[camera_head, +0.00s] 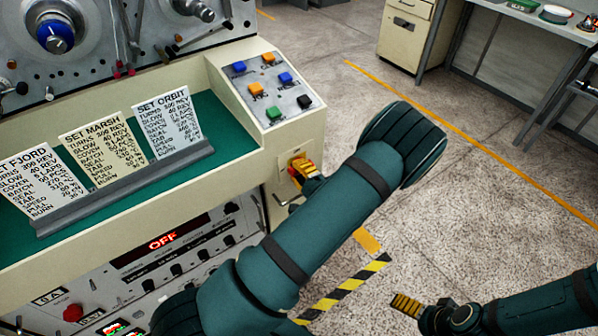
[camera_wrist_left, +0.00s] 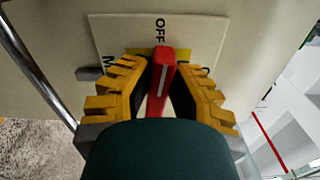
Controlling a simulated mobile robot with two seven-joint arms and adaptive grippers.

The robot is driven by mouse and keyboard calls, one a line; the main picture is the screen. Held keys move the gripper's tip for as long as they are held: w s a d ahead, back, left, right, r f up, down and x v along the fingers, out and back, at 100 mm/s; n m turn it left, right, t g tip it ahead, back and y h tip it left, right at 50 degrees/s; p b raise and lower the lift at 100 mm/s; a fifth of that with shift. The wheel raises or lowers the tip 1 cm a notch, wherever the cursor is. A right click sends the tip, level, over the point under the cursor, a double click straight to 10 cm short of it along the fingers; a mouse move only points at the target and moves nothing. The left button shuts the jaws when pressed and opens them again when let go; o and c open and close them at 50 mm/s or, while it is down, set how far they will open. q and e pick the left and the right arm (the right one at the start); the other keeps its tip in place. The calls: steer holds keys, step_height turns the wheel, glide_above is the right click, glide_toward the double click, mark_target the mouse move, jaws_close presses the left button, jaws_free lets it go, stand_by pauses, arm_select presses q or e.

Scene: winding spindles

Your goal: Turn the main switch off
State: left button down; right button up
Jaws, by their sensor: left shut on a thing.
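The main switch is a red handle (camera_wrist_left: 160,80) with a white line, on a pale plate (camera_wrist_left: 115,35) with a yellow patch. Its far end is beside the black OFF marking (camera_wrist_left: 160,30), and the handle lines up with it. My left gripper (camera_wrist_left: 162,92) is shut on the handle, with a yellow ribbed finger on each side; the fingers hide part of the plate's lettering. In the head view my left gripper (camera_head: 303,170) is at the cabinet's front right, covering most of the switch. My right gripper (camera_head: 406,305) is low at the right, away from the cabinet; its opening is unclear.
A sloped panel (camera_head: 268,88) with several coloured buttons is above the switch. A red display (camera_head: 163,241) below reads OFF. Open floor with a yellow line lies to the right, before a cabinet (camera_head: 405,38).

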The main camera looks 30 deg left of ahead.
arm_select(q)
steer(key=shift+n, duration=1)
steer(key=c, duration=0.9)
jaws_free()
steer(key=shift+f, duration=0.1)
steer(key=v, duration=1.2)
steer(key=shift+w, duration=0.1)
